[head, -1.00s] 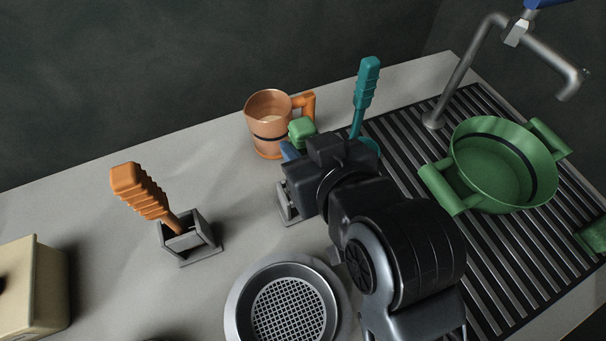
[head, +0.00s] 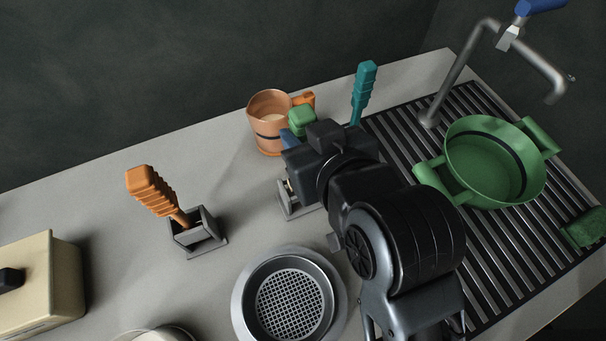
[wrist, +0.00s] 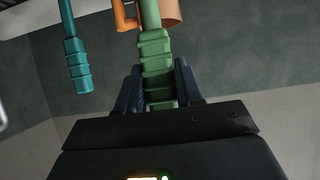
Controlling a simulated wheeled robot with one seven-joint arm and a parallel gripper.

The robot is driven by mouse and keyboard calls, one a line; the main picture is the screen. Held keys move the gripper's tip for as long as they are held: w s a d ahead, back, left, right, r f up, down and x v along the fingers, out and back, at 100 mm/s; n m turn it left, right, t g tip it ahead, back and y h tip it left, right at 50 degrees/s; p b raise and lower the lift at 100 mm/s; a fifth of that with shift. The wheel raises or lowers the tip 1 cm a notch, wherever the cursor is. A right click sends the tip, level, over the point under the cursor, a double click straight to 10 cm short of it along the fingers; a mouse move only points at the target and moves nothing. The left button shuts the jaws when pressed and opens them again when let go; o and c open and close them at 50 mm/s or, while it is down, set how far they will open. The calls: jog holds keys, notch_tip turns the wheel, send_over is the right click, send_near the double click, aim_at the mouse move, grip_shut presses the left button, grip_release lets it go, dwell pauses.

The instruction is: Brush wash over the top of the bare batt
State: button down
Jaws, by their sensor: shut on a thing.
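My gripper (head: 293,148) is shut on a green-handled tool (head: 302,121). In the wrist view its ribbed green handle (wrist: 157,62) stands between my two dark blue fingers. The tool's working end is hidden, so I cannot tell whether it is a brush. A copper-coloured mug (head: 266,138) with a dark band, an orange handle and pale contents stands just behind my gripper. I cannot tell whether the contents are the wash. A grey holder (head: 287,203) sits below my gripper, partly hidden by it. I cannot make out a bare batt in either view.
An orange-handled tool (head: 152,190) leans in another grey holder (head: 220,243). A teal-handled tool (head: 363,95) stands behind my arm. A round sieve (head: 243,308) lies in front. A green pot (head: 455,150) sits on the slatted rack at right, under a tap (head: 460,75). A cream box (head: 60,285) is at left.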

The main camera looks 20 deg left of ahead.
aim_at(301, 108)
jog(key=shift+r, duration=0.2)
jog(key=shift+r+p, duration=1.15)
jog(key=shift+p, duration=0.15)
jog(key=shift+r+p, duration=0.3)
jog(key=shift+r, duration=0.9)
jog(key=c, duration=1.2)
grip_release()
grip_shut()
